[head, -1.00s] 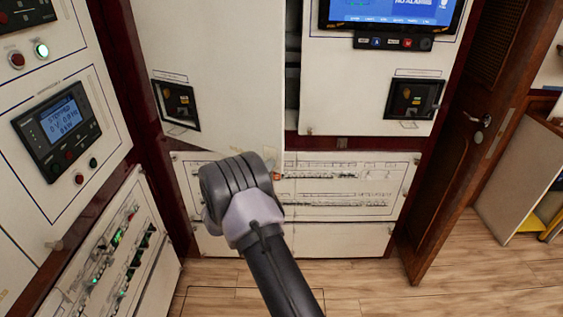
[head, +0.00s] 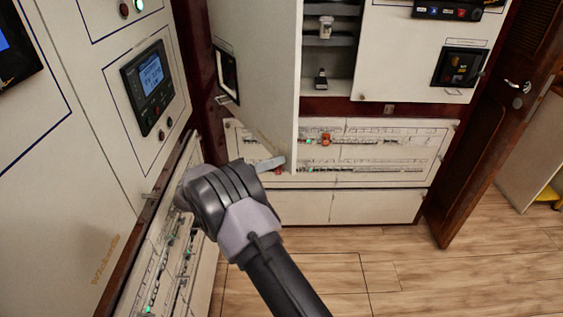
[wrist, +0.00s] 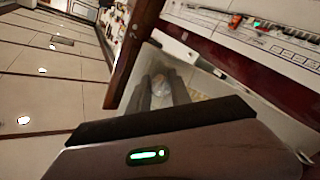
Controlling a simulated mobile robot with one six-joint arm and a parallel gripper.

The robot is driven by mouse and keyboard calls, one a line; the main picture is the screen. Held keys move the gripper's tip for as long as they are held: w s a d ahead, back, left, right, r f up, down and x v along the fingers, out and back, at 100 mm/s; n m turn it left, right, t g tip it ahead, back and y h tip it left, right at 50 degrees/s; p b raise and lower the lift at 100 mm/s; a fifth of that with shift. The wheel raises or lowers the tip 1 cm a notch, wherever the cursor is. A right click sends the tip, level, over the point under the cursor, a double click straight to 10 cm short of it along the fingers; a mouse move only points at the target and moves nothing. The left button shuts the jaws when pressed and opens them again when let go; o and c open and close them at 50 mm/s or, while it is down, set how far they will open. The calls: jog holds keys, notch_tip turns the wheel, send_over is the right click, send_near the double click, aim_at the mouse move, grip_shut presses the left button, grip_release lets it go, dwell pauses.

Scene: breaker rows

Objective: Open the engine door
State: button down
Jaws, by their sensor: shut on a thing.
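The engine door (head: 258,70) is the white cabinet panel with a black square latch (head: 227,72). It stands swung outward toward the left, with shelves showing behind its edge. My gripper (head: 277,166) is at the door's lower free corner in the head view. In the wrist view my gripper (wrist: 160,88) has its dark fingers close together against a pale panel. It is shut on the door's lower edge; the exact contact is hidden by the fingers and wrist.
A breaker row panel (head: 375,150) lies below and behind the door. A left cabinet with a display (head: 147,85) stands close to my wrist. A neighbouring closed panel (head: 405,60) and a wooden door (head: 497,100) are at right. The wood floor (head: 380,265) is clear.

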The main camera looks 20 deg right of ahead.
jog(key=shift+a, duration=0.2)
jog(key=shift+r, duration=0.1)
jog(key=c, duration=1.2)
grip_release()
jog(key=shift+o, duration=0.2)
